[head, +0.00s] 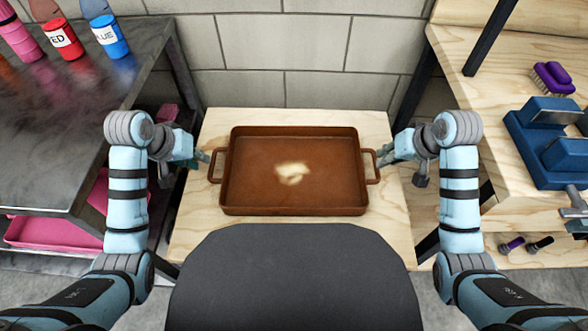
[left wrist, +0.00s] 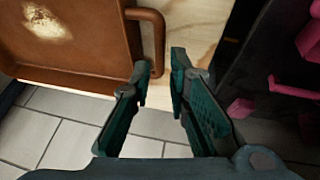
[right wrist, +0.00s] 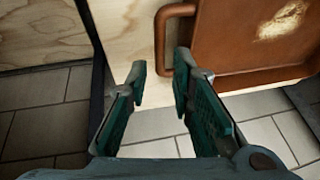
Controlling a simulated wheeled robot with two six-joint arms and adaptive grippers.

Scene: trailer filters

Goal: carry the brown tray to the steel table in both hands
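The brown tray (head: 250,205) lies flat on a light wooden table (head: 200,232), with a handle on its left and right ends and a pale patch on its floor. My left gripper (head: 206,157) is beside the left handle; in the left wrist view its fingers (left wrist: 162,75) are apart, with the handle (left wrist: 155,40) close to their tips. My right gripper (head: 388,155) is beside the right handle; in the right wrist view its fingers (right wrist: 160,75) are apart, with the handle (right wrist: 165,40) close to their tips. Neither gripper holds anything. The steel table (head: 50,165) stands at the left.
Red (head: 62,38) and blue (head: 108,38) bottles stand at the steel table's back. A pink tray (head: 50,235) is below its top. Wooden shelving (head: 470,110) with blue equipment (head: 548,135) stands at the right. A block wall (head: 290,60) is behind.

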